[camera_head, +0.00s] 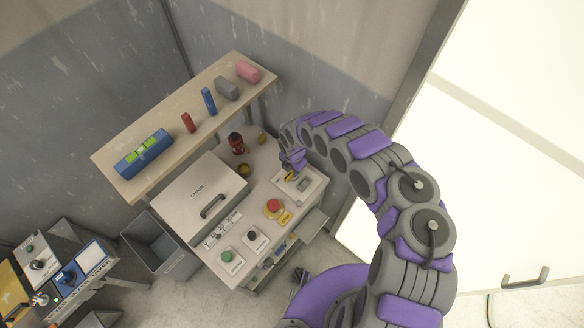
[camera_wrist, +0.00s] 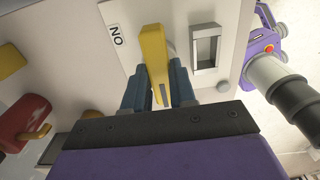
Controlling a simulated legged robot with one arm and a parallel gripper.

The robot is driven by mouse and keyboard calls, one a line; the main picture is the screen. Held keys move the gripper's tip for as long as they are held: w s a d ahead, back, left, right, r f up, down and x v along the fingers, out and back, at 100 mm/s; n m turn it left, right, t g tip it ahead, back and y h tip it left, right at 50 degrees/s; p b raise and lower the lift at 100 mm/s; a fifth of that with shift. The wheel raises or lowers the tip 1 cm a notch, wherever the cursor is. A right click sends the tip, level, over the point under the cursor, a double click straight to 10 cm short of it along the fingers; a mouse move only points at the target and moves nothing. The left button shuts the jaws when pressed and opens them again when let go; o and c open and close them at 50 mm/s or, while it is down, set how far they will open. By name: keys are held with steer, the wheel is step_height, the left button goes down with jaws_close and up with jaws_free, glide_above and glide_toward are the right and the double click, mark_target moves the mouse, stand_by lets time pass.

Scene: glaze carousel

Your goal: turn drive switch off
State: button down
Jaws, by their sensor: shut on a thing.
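The drive switch is a yellow lever on a pale plate (camera_head: 312,187) at the right end of the work table. In the wrist view the yellow lever (camera_wrist: 154,55) stands between my gripper's two blue-grey fingers, beside a label reading "ON" on the plate (camera_wrist: 125,70). My gripper (camera_wrist: 159,85) is shut on the lever. In the head view my gripper (camera_head: 290,174) reaches down to the plate from above, and its fingers partly hide the lever.
A red button (camera_head: 273,206), a black knob (camera_head: 251,235) and a green button (camera_head: 227,257) line the table's front. A lidded white box (camera_head: 180,205) stands to the left. A shelf (camera_head: 170,140) with several small blocks hangs behind.

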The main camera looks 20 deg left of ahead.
steer(key=shift+w+r, duration=0.1)
steer(key=shift+w, duration=0.2)
steer(key=c, duration=0.9)
jaws_free()
steer(key=shift+s, duration=0.1)
step_height(320, 180, up, 17)
steer(key=p, duration=0.3)
steer(key=shift+a, duration=0.1)
